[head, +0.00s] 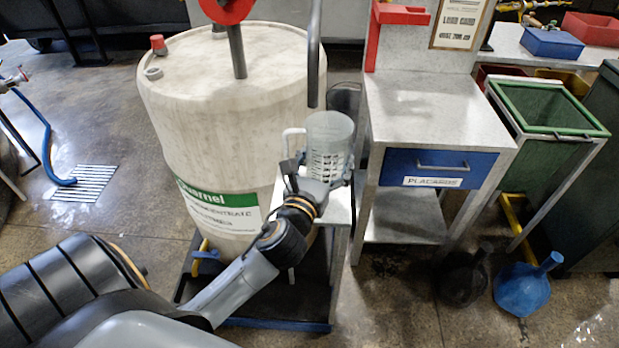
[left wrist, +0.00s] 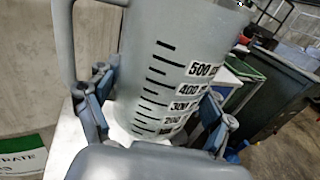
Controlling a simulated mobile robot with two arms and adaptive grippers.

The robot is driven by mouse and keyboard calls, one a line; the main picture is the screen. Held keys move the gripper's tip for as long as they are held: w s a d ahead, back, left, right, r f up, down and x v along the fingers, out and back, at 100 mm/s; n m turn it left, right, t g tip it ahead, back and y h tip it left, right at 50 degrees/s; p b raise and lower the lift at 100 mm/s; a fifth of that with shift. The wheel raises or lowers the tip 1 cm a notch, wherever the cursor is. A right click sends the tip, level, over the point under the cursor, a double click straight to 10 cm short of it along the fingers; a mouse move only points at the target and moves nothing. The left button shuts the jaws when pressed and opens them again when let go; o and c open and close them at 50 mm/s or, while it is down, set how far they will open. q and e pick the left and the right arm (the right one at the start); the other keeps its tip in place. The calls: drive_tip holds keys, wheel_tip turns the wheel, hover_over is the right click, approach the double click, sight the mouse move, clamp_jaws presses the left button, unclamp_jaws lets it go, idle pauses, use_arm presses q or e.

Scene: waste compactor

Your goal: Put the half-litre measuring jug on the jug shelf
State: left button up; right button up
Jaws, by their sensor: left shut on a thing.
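The clear half-litre measuring jug (head: 329,133) stands roughly upright in the head view, in front of the big drum. Its black marks and 500 label show in the left wrist view (left wrist: 170,75), with its handle on the left. My left gripper (head: 316,176) is shut on the jug, with a finger on each side of its lower body in the left wrist view (left wrist: 155,112). The pale jug shelf (head: 341,207) is right below the jug. The gripper hides the jug's base, so I cannot tell whether it touches the shelf. My right gripper is not in view.
The white drum (head: 230,110) stands close behind and left of the jug. A grey metal table (head: 430,110) with a blue drawer (head: 437,167) is close on the right. A green bin (head: 545,110) and a blue flask-shaped container (head: 522,288) are farther right.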

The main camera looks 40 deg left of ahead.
sight(314, 168)
use_arm(q)
drive_tip(key=a+f, duration=0.1)
drive_tip(key=f, duration=0.1)
drive_tip(key=a+f, duration=0.2)
drive_tip(key=shift+w+f+b, duration=0.2)
drive_tip(key=shift+b, duration=0.2)
drive_tip(key=f, duration=0.2)
drive_tip(key=a+f+b, duration=0.1)
drive_tip(key=f, duration=0.1)
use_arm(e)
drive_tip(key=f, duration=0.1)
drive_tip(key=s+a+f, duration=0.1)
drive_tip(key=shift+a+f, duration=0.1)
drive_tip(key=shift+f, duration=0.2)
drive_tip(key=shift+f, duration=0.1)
use_arm(q)
drive_tip(key=o, duration=1.1)
drive_tip(key=shift+f, duration=0.1)
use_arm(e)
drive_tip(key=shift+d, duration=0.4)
